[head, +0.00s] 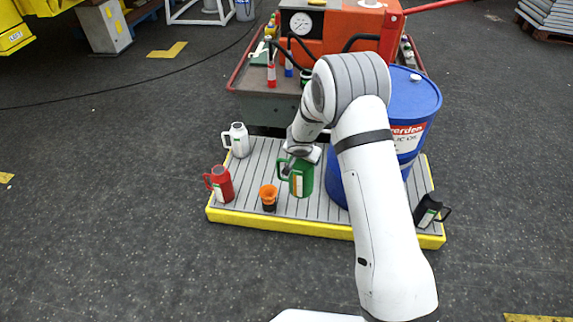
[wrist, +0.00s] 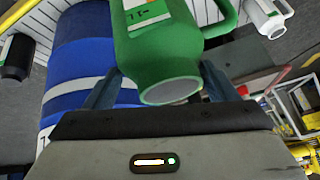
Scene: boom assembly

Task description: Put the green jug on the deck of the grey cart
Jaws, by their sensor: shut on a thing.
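The green jug (head: 302,180) is in my gripper (head: 290,166), over the slatted platform in the head view. In the wrist view the green jug (wrist: 158,45) fills the space between the two fingers of my gripper (wrist: 160,82), which are shut on its sides. The jug has a white label and a side handle. Whether its base touches the platform or hangs just above it, I cannot tell. The grey cart (head: 265,105) stands behind the platform, with a red rim around its deck. My arm hides part of the cart.
A yellow-edged platform (head: 280,224) carries a white jug (head: 238,139), a red jug (head: 220,184), an orange-topped container (head: 269,197), a black jug (head: 428,212) and a blue drum (head: 413,96). An orange machine (head: 345,24), hoses and small bottles occupy much of the cart.

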